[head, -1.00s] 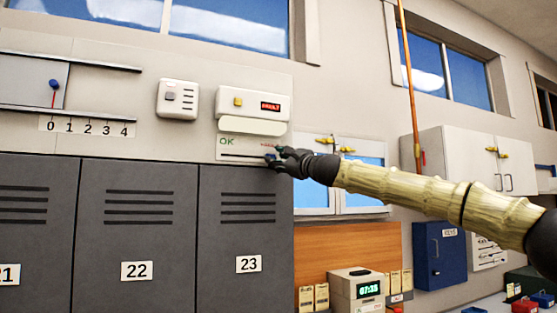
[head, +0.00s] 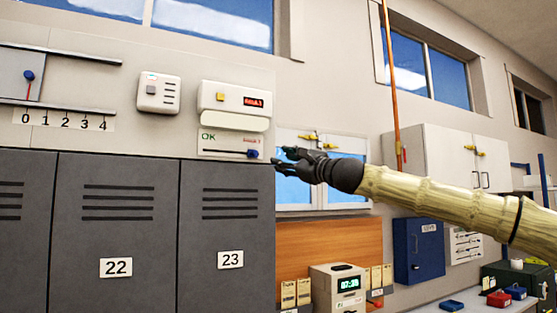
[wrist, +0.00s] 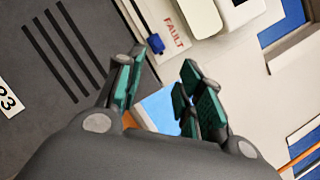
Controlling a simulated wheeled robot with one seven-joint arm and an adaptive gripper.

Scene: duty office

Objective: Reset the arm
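My gripper (head: 286,159) is at the end of my outstretched arm, just right of the locker block. In the wrist view, the fingers of my gripper (wrist: 160,92) stand apart with nothing between them. A slider panel (head: 228,146) marked OK on the left and FAULT on the right is on the wall above locker 23. Its dark blue knob (head: 253,154) sits at the right, FAULT end. In the wrist view, the blue knob (wrist: 156,43) is just beyond the left finger, apart from it as far as I can tell.
Above the slider is a white box (head: 232,99) with a red display and a yellow button. Another slider with a blue knob (head: 29,75) is at far left over a numbered scale. Wall cabinets (head: 455,160) and a blue key box (head: 418,250) are to the right.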

